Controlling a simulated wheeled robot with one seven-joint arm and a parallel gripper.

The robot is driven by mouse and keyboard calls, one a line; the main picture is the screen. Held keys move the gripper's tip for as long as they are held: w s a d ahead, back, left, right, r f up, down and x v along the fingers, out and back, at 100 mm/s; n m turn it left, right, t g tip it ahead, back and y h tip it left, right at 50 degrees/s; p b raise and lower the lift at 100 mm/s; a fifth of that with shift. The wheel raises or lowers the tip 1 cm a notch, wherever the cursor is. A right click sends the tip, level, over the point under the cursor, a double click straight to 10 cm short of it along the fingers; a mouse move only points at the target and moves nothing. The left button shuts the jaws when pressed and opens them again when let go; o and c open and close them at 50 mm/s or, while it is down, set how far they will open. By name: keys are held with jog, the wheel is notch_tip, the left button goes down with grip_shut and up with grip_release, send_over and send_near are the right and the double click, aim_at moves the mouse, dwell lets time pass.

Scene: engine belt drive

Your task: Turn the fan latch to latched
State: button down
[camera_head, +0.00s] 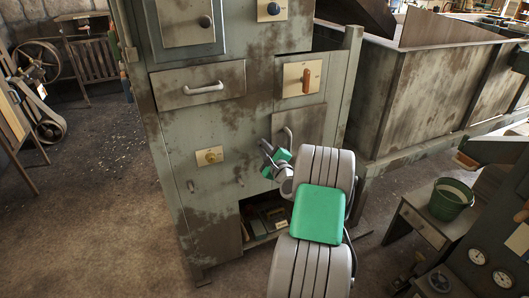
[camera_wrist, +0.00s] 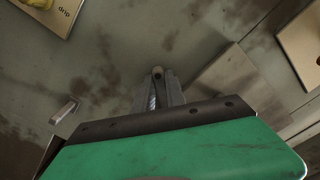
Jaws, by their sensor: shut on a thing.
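My gripper (camera_head: 266,147) is at the cabinet front, just left of the small door with the upright handle. The wrist view shows its two fingers (camera_wrist: 163,92) close together, shut on a small round-ended piece (camera_wrist: 157,72). I take this piece to be the fan latch; no label for it shows. The fingers hide most of it, so I cannot tell its angle. In the head view my gripper and wrist cover it.
A yellow knob (camera_head: 209,156) on a plate marked "drip" (camera_wrist: 66,12) is to the left. An orange handle (camera_head: 306,79) is above right. A drawer handle (camera_head: 203,88) is above left. A small grey bar (camera_wrist: 62,112) sticks out at lower left. An open shelf (camera_head: 266,218) is below.

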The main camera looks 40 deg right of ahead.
jog(key=shift+w+a+f+n+b, duration=0.1)
jog(key=shift+f+n+b, duration=0.1)
jog(key=shift+n+b, duration=0.95)
jog(key=shift+s+a+f+n+b, duration=0.1)
jog(key=shift+f+n+b, duration=0.1)
jog(key=shift+n+b, duration=0.9)
jog(key=shift+w+a+f+n+b, duration=0.1)
jog(key=shift+f+n+b, duration=0.1)
jog(key=shift+n+b, duration=0.95)
jog(key=shift+d+n, duration=0.1)
jog(key=shift+n, duration=0.3)
jog(key=c, duration=1.6)
grip_release()
jog(key=shift+c, duration=0.2)
jog(key=v, duration=0.7)
jog(key=shift+s+p, duration=0.35)
jog(key=shift+s, duration=0.05)
